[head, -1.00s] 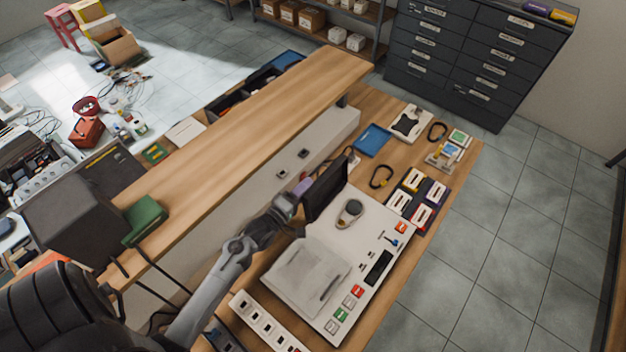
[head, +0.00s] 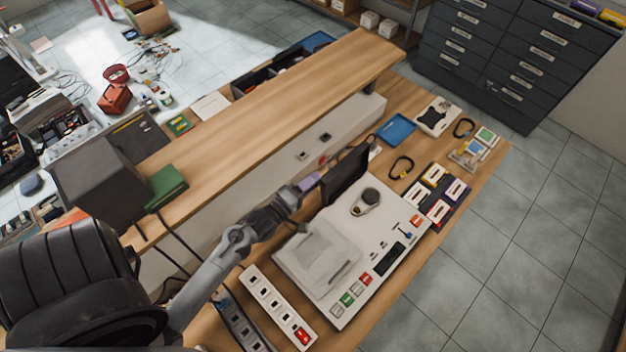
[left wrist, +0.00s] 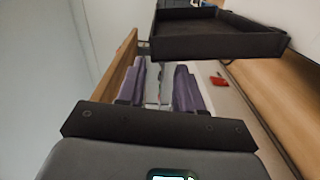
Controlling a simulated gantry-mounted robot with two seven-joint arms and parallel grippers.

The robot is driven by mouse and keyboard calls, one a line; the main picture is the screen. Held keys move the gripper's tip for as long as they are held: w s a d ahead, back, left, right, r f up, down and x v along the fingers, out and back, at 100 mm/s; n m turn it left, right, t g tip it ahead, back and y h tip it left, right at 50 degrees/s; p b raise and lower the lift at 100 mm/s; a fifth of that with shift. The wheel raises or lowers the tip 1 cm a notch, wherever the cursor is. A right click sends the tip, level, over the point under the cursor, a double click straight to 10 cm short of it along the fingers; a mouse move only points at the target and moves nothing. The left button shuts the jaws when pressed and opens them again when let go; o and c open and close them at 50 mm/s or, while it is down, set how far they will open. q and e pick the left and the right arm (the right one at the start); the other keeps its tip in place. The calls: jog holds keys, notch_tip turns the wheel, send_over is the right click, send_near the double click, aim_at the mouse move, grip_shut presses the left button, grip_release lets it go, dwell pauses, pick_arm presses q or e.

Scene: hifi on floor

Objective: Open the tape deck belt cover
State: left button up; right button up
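The tape deck (head: 375,235) is a pale flat unit on the wooden bench, with a round dark knob part, a grey raised lid and coloured buttons. A dark rectangular cover (head: 346,176) stands raised at its back left edge; it shows as a shallow dark tray shape in the left wrist view (left wrist: 215,45). My left gripper (head: 308,182) is beside the cover's left end, close to it; contact is unclear in the head view. In the left wrist view its purple fingers (left wrist: 162,85) are apart with nothing between them, below the cover. My right gripper is not in view.
A raised wooden shelf (head: 270,110) runs behind the deck. A white switch strip (head: 275,308) lies at the front left. Coloured cartridges (head: 437,193), a blue tray (head: 396,129) and a black loop (head: 401,167) lie to the right.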

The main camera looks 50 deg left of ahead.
pick_arm(q)
jog(key=s+d+p, duration=0.1)
jog(key=s+p, duration=0.4)
jog(key=s, duration=0.6)
jog(key=shift+s, duration=0.3)
dwell(0.4)
jog(key=shift+p, duration=0.3)
dwell(0.3)
jog(key=shift+r, duration=0.1)
